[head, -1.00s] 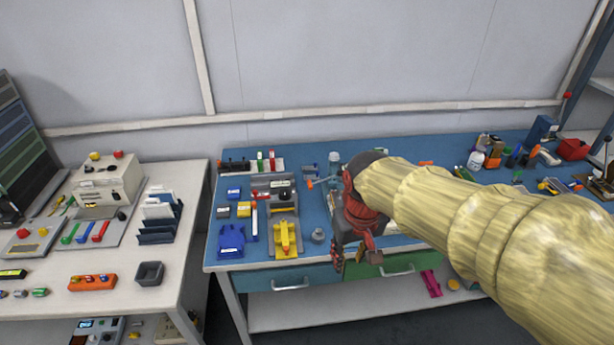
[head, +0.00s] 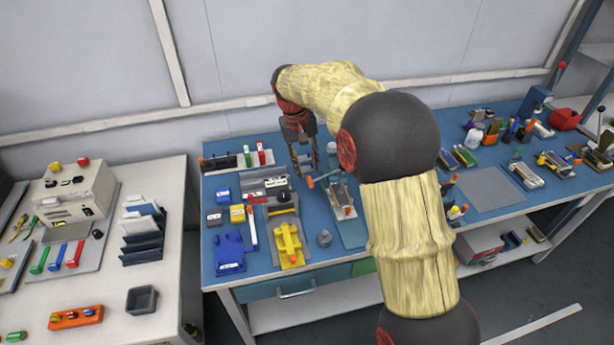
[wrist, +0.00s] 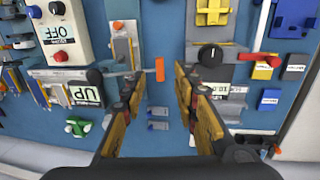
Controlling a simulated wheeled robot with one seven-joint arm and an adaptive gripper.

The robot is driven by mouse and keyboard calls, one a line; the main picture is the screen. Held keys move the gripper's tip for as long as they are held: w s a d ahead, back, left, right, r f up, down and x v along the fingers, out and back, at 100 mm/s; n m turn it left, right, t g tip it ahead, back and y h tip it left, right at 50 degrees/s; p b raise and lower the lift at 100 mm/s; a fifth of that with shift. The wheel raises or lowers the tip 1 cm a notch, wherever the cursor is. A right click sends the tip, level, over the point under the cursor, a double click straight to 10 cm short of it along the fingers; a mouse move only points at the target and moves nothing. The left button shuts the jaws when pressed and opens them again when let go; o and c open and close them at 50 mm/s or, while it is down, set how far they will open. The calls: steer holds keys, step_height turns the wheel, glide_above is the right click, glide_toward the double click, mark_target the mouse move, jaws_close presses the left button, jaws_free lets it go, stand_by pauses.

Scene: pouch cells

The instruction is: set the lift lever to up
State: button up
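The lift lever (wrist: 122,73) is a thin grey rod with an orange end, next to a small plate reading UP (wrist: 86,95) in the wrist view. In the head view its orange end (head: 311,182) shows on the blue bench, just in front of my gripper (head: 306,160). My gripper (wrist: 159,75) is open, pointing down over the bench. In the wrist view the orange end lies between the two fingertips, with a gap on each side. I cannot tell how far above it the fingers are. My arm hides part of the lever's mount in the head view.
A grey block with a black knob (wrist: 210,55) sits close beside the right finger. A white box marked OFF (wrist: 58,36) with a red button stands left in the wrist view. A yellow fixture (head: 289,243) and blue tray (head: 229,252) occupy the bench front.

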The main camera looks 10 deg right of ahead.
mark_target(311, 184)
steer(key=f, duration=0.2)
steer(key=f+b, duration=0.1)
steer(key=f, duration=0.1)
steer(key=d+f+b, duration=0.1)
steer(key=f, duration=0.2)
steer(key=shift+d+f, duration=0.1)
steer(key=shift+c, duration=0.3)
jaws_close()
stand_by(0.6)
